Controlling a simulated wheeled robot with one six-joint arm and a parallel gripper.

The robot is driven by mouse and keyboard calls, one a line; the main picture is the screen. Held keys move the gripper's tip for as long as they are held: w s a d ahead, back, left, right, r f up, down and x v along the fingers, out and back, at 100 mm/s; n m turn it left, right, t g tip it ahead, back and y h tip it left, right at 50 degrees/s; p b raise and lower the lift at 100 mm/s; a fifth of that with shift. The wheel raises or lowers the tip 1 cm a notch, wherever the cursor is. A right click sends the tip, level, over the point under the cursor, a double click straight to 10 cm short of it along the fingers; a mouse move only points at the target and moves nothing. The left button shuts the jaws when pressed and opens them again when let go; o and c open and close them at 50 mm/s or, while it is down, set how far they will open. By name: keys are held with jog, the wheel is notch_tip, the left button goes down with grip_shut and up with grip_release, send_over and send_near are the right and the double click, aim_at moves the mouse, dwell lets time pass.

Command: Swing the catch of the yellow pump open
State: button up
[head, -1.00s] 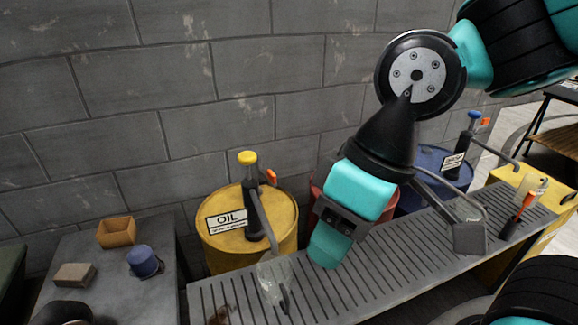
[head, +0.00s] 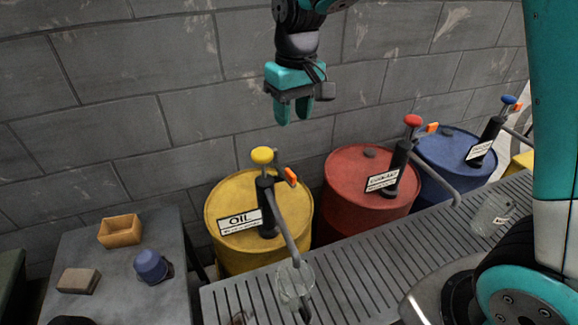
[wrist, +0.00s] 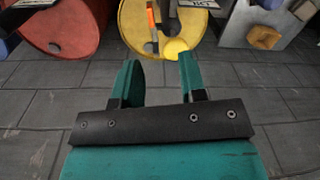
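The yellow pump (head: 267,205) stands upright on the yellow oil drum (head: 225,190). It has a dark body, a yellow knob (head: 262,155) on top, and a grey spout angled down to the front. Its catch is a small orange tab (head: 290,176) on the right side near the top. In the wrist view the orange catch (wrist: 151,18) and the yellow knob (wrist: 175,48) show just beyond the fingertips. My gripper (head: 293,112) is above and slightly right of the pump, pointing down, apart from it. Its fingers (wrist: 158,62) are spread with nothing between them.
A red drum (head: 350,165) and a blue drum (head: 445,150) with similar pumps stand to the right. A clear jug (head: 293,287) sits under the yellow pump's spout on the slatted bench (head: 350,285). A side table (head: 110,285) holds a wooden box, a brown block and a blue cup.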

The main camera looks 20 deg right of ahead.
jog(key=w+f, duration=0.1)
jog(key=w, duration=0.2)
jog(key=p, duration=0.4)
send_near(290, 172)
jog(key=shift+m+h, duration=0.3)
jog(key=shift+m, duration=0.1)
jog(key=f, duration=1)
jog(key=shift+w+a, duration=0.1)
jog(key=shift+a, duration=0.1)
grip_shut()
